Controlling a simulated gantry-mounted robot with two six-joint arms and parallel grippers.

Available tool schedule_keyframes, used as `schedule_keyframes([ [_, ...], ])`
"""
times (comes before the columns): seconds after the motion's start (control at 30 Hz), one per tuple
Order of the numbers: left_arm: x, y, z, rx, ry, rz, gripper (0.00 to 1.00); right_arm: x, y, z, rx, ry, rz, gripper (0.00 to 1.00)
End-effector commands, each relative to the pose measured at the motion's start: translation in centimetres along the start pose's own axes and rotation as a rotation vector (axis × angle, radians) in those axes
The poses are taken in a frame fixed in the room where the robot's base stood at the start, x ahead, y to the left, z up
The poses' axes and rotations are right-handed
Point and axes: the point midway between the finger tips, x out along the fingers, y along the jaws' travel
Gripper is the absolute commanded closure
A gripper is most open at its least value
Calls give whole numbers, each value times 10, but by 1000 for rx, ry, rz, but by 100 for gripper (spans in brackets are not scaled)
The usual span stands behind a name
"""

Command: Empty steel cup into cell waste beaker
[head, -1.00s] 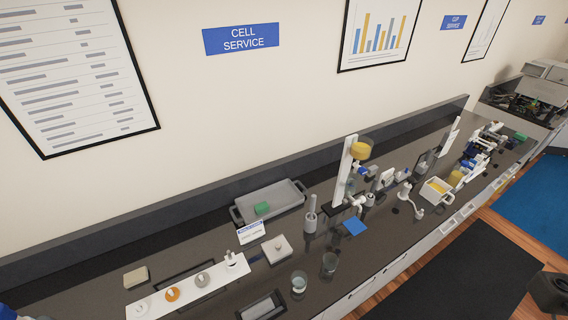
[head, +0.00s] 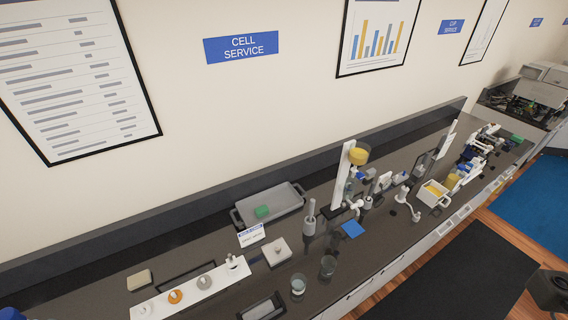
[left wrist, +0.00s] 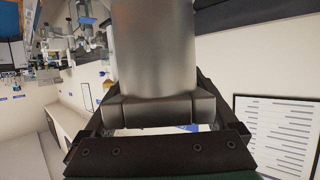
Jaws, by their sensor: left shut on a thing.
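In the left wrist view a grey metal cup (left wrist: 153,50), large and close, stands between the fingers of my left gripper (left wrist: 160,110). The gripper is shut on it. The cup's rim and contents are out of view. In the head view neither gripper can be made out. Two clear glass beakers stand near the bench's front edge: one holding pale liquid (head: 298,285) and one just right of it (head: 328,266). I cannot tell which is the cell waste beaker.
A white strip (head: 205,293) holds several small items. A tall stand (head: 342,180) carries a yellow-filled vessel (head: 359,153). A dark open bin (head: 262,308) lies left of the beakers.

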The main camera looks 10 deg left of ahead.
Motion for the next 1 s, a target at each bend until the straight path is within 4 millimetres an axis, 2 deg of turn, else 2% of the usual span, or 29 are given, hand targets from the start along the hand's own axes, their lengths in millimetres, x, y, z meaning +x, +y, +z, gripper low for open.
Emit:
schedule_keyframes([
  [0.3,-1,0,-6,0,9,0,100,0,0,0,0,0,0,0],
  [0.7,-20,0,-51,0,12,0,100,0,0,0,0,0,0,0],
  [0.8,-23,0,-57,0,10,0,100,0,0,0,0,0,0,0],
  [1.0,-22,0,-51,0,5,0,100,0,0,0,0,0,0,0],
])
